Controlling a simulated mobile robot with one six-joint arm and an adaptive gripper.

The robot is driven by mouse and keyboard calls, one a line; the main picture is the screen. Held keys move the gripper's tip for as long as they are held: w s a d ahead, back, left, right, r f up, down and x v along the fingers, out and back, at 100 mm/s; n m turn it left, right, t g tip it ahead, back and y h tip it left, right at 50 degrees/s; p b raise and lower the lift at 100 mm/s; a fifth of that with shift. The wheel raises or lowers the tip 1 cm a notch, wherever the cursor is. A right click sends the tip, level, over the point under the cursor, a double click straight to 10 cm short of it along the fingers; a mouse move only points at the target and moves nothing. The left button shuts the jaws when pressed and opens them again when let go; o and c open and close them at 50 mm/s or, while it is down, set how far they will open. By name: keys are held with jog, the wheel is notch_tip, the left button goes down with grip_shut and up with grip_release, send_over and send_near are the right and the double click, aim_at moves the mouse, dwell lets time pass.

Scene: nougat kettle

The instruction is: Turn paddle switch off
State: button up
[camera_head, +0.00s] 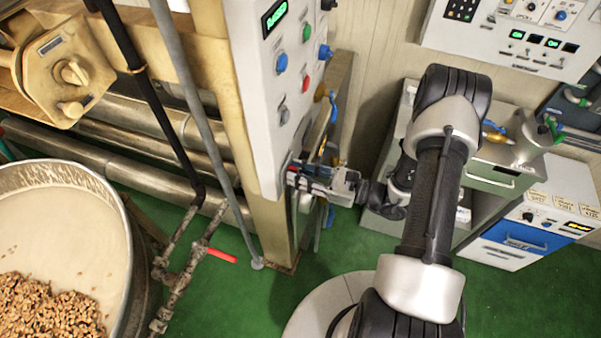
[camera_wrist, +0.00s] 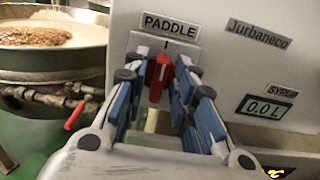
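The paddle switch (camera_wrist: 159,78) is a red rotary knob on the pale panel, below a label reading "PADDLE". It stands nearly upright, its top toward the "I" mark (camera_wrist: 166,44). My gripper (camera_wrist: 160,74) is open, with one blue-padded finger on each side of the knob. The fingertips are very close to the knob; whether they touch it I cannot tell. In the head view my gripper (camera_head: 291,174) is at the lower edge of the control panel (camera_head: 258,112), and the switch is hard to make out there.
A kettle (camera_head: 128,232) with a cream mass and brown nuts stands at the left. A pipe with a red handle (camera_head: 222,255) runs beside it. A syrup display (camera_wrist: 265,107) is right of the switch. Grey cabinets (camera_head: 493,178) stand at the right.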

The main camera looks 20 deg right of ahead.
grip_shut()
jog(key=shift+n, duration=0.3)
jog(key=n+b, duration=1)
jog(key=n, duration=0.1)
jog(key=n+b, duration=0.5)
jog(key=n, duration=0.1)
jog(key=shift+s+a+f, duration=0.15)
jog(key=shift+s+f, duration=0.05)
jog(key=shift+f, duration=0.1)
jog(key=shift+n+b, duration=0.3)
dwell(0.3)
